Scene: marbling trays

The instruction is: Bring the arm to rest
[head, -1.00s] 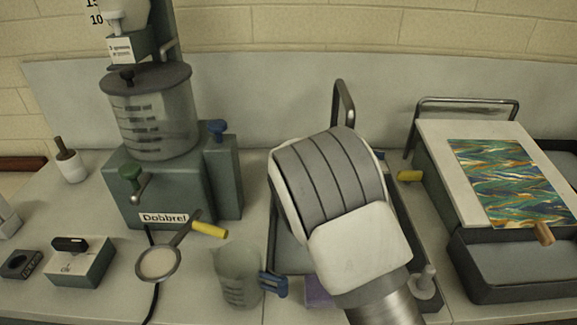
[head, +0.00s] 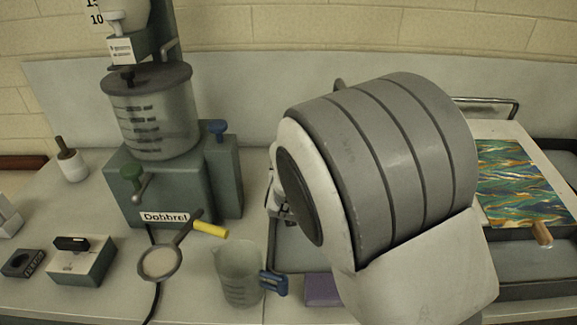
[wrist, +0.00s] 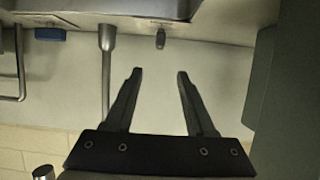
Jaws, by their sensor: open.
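My arm fills the right middle of the head view, in front of the work surface, and hides much of the tray behind it. My gripper (wrist: 160,75) shows in the wrist view with its two dark fingers spread apart and nothing between them. In the wrist view the fingers stand in front of a pale panel. In the head view the fingers are hidden behind my arm.
A green-grey machine (head: 180,185) with a clear vessel stands left of my arm. A strainer (head: 160,262), a clear jug (head: 238,275) and a purple block (head: 321,290) sit near the front. A marbled sheet (head: 520,185) lies at right. Left of the strainer is a small box (head: 82,262).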

